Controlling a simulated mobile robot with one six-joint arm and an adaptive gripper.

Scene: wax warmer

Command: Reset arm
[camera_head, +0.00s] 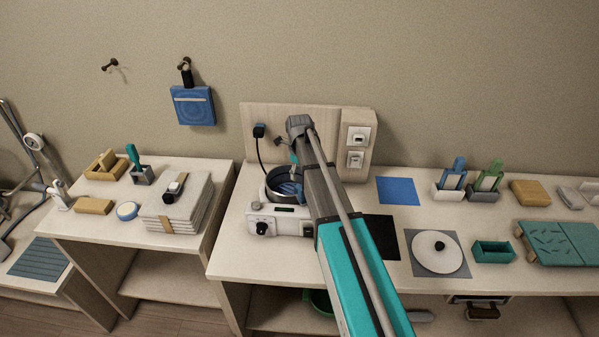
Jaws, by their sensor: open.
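My arm reaches up from the bottom of the view, over the wax warmer. My gripper (282,142) shows only as small dark parts beside the arm's grey far end, above the warmer and in front of the wooden back panel. It is open, and I see nothing held in it; most of it is hidden. The white warmer (264,226) has a dark knob and a small display. A round pot (280,179) with blue contents sits on it, partly covered by my arm. A slim teal-tipped stick (294,159) stands at the pot, apparently leaning in it.
A back panel (325,122) with switches stands behind the warmer. To the right are a blue mat (398,191), white round lid (436,252), green tray (492,251) and teal board (565,240). Folded towels (175,207) lie on the left table. A blue pad (193,106) hangs on the wall.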

